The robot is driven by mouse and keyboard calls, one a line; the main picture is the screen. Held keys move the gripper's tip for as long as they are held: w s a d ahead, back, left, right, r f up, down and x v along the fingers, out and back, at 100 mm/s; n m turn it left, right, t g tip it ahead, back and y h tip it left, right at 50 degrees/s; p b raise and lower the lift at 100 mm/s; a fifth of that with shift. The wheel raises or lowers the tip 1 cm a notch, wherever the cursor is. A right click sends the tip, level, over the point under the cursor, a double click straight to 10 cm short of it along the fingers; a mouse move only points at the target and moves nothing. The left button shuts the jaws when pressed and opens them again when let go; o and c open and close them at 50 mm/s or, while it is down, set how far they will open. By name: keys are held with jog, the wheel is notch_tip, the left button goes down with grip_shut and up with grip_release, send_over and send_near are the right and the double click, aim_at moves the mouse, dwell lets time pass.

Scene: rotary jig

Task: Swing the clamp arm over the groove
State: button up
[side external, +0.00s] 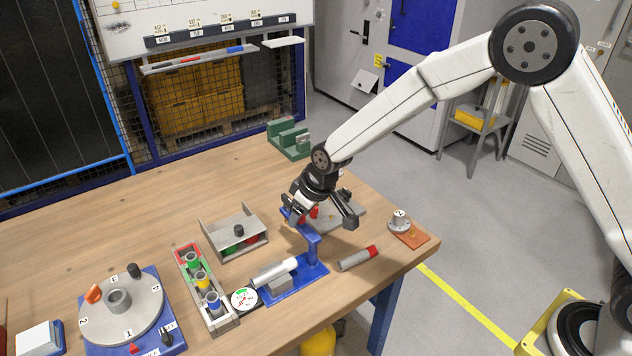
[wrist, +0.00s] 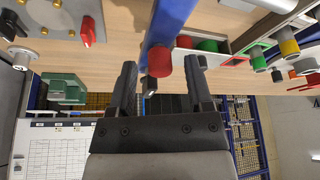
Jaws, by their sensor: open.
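The blue clamp fixture (side external: 313,250) stands near the table's right side. Its clamp arm (side external: 289,214) points from the post top toward the back left, not above the grey grooved block (side external: 281,284). A silver cylinder (side external: 273,273) lies on that block. My gripper (side external: 322,212) is over the fixture, its fingers apart. In the wrist view, the blue clamp arm (wrist: 172,22) and a red tip (wrist: 158,60) show between the fingertips of my gripper (wrist: 160,68). I cannot tell whether either finger touches it. My gripper partly hides the clamp arm in the side view.
A red-ended cylinder (side external: 358,258) lies right of the fixture. A round gauge (side external: 244,299), a rack of coloured parts (side external: 205,290) and an open grey box (side external: 235,230) stand left. A grey plate (side external: 345,212) is behind. A round dial (side external: 121,308) sits at front left.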

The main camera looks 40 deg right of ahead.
jog(key=shift+w+f, duration=0.1)
jog(key=shift+f, duration=0.25)
grip_shut()
dwell(1.3)
